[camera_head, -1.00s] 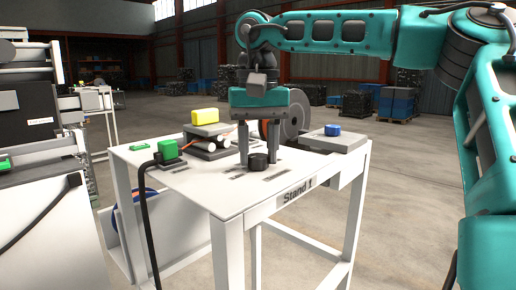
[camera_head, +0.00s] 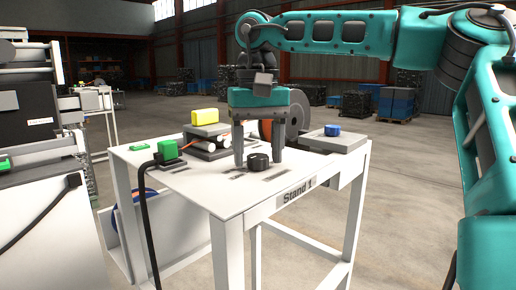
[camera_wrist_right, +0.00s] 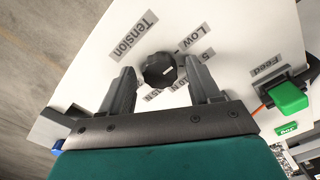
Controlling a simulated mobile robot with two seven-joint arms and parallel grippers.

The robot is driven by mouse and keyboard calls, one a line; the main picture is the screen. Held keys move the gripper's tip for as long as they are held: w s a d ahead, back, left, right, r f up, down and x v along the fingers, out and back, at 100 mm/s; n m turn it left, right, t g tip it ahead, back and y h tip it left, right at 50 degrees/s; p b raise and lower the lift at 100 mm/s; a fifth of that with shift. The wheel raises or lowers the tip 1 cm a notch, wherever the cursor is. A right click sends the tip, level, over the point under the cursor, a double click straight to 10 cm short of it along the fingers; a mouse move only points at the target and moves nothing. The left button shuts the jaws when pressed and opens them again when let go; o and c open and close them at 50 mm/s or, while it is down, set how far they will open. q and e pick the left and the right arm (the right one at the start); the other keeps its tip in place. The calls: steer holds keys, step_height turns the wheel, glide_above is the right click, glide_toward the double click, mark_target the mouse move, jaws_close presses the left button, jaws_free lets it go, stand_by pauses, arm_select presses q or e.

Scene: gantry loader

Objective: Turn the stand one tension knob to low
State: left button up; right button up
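The black round tension knob (camera_head: 258,162) stands on the white top of stand one (camera_head: 215,190), near its front edge. It also shows in the right wrist view (camera_wrist_right: 160,70), by labels reading "Tension" and "Low" (camera_wrist_right: 190,38); other labels are partly covered. A small pale mark shows on the knob, but I cannot tell which setting it points at. My right gripper (camera_head: 259,160) points down over the stand, one finger on each side of the knob. In the wrist view its fingers are open, with a gap to the knob on both sides. My left gripper is not in view.
A white machine (camera_head: 40,200) stands at left.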

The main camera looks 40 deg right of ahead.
mark_target(258, 156)
steer(key=shift+o, duration=0.2)
step_height(258, 156, up, 13)
stand_by(0.6)
steer(key=shift+f, duration=0.1)
stand_by(0.4)
